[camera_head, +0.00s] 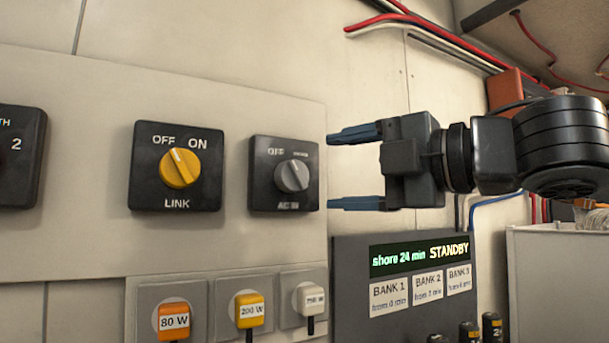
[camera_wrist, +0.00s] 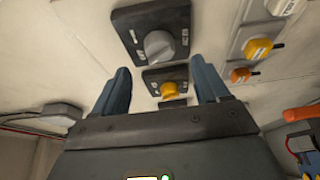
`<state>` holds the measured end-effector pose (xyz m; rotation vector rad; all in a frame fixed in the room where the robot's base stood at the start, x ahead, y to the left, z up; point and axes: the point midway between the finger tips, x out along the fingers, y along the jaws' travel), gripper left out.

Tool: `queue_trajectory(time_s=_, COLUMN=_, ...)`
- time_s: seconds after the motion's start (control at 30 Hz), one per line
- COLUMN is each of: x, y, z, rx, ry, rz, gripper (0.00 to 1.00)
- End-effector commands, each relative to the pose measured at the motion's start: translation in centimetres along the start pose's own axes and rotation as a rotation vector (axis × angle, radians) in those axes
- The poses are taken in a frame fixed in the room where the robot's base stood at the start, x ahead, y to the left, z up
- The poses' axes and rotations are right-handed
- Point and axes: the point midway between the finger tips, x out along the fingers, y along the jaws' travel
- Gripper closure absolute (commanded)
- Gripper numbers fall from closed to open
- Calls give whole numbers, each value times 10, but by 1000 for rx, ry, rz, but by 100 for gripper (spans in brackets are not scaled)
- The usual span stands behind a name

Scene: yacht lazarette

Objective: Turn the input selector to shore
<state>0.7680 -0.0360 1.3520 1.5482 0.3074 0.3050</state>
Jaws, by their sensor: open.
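The selector with a grey knob (camera_head: 292,176) is on a black square plate (camera_head: 260,190) on the wall panel. The label under it looks like "AC IN"; above are "OFF" and a word too blurred to read. The knob's pointer setting is hard to tell. In the wrist view the grey knob (camera_wrist: 159,46) is ahead, between and beyond the fingers. My gripper (camera_head: 334,169) is open and empty, its two blue fingers pointing left toward the panel, just right of the selector in the head view. The fingers also show in the wrist view (camera_wrist: 158,80). I see no contact with the knob.
A yellow LINK knob (camera_head: 180,168) is left of the grey one. Plugs (camera_head: 249,310) labelled in watts sit below. A dark box (camera_head: 350,270) has a display (camera_head: 420,257) reading "shore 24 min STANDBY". Red cables (camera_head: 440,28) run above; a pale bin (camera_head: 555,280) stands right.

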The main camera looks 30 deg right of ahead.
Motion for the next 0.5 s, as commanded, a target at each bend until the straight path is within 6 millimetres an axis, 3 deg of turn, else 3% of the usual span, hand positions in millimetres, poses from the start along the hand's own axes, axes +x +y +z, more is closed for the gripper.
queue_trajectory(time_s=0.3, x=48, y=1, z=-2, rx=0, ry=4, rz=1, gripper=26)
queue_trajectory(time_s=0.5, x=64, y=0, z=-2, rx=0, ry=3, rz=1, gripper=26)
